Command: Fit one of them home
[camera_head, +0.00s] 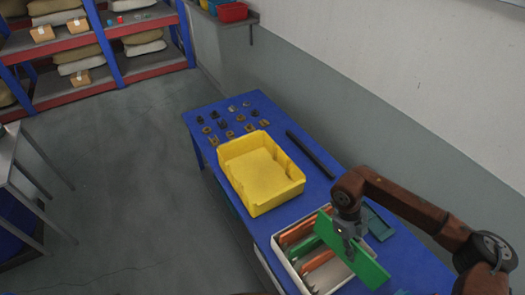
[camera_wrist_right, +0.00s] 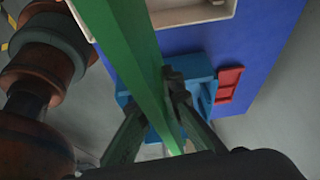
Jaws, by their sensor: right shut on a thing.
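My right gripper (camera_head: 347,230) is shut on a long, thin green plate (camera_head: 368,266) and holds it tilted over the right side of a white box (camera_head: 281,261). The plate also shows in the right wrist view (camera_wrist_right: 128,45), edge-on between the two fingers (camera_wrist_right: 158,118). In the box, orange strips (camera_head: 297,230) and a green strip lie side by side. The plate and gripper hide part of the box's inside, and I cannot tell whether the plate touches it. My left gripper is not in view.
A yellow bin (camera_head: 258,172) stands on the blue table (camera_head: 215,168), left of the white box. Several small dark and brass parts lie at the table's far end. A dark bar (camera_head: 310,154) lies along the wall side. The wrist view shows a blue block (camera_wrist_right: 200,72) and a red piece (camera_wrist_right: 229,85).

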